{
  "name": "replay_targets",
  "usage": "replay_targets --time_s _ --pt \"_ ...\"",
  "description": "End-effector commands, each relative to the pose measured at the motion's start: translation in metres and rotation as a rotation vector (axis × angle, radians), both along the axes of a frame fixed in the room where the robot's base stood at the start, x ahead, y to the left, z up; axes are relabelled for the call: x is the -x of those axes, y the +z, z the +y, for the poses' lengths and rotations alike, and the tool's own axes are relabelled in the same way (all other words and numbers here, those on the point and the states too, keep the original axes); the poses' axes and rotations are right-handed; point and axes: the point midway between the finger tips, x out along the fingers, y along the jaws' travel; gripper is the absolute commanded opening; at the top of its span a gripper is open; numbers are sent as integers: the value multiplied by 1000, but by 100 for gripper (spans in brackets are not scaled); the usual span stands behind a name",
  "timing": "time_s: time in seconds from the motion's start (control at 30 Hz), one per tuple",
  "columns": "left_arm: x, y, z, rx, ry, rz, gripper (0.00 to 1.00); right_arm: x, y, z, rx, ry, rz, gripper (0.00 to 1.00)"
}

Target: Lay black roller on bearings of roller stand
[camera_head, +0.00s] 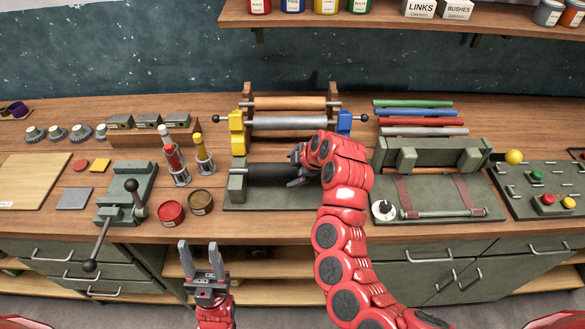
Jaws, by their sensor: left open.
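The black roller (268,172) lies level across the grey-green roller stand (262,201), in the middle of the bench. Its left end is at the stand's left bearing block (237,184). Its right end and the right bearing are hidden by my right arm, so I cannot tell how that end sits. My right gripper (296,168) is at the right part of the roller, largely covered by its own wrist; whether its fingers grip the roller is unclear. My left gripper (200,254) is open and empty, fingers up, in front of the bench's front edge.
Behind the stand is a frame with wooden and metal rollers (290,123) between yellow and blue blocks. To the left stand a lever clamp (127,193), small tins (171,212) and two bottles (172,155). A larger fixture (436,185) and a button panel (545,188) are right.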

Motion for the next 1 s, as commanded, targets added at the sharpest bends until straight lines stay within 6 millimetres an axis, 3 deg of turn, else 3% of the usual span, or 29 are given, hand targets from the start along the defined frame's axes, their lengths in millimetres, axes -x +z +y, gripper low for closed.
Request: replay_targets --time_s 0.33,0.67,0.77,0.83,1.0 --pt "0 -6 0 0 0 0 50 3 6 -4 3 -1 0 96" --pt "0 -25 0 0 0 0 50 26 50 -23 -3 -3 -6 96" --pt "0 -9 0 0 0 0 50 37 76 -32 -6 -1 -2 96" --pt "0 13 0 0 0 0 50 43 96 -38 -6 -2 0 96" --pt "0 48 0 0 0 0 50 56 118 -50 -3 -1 4 96"
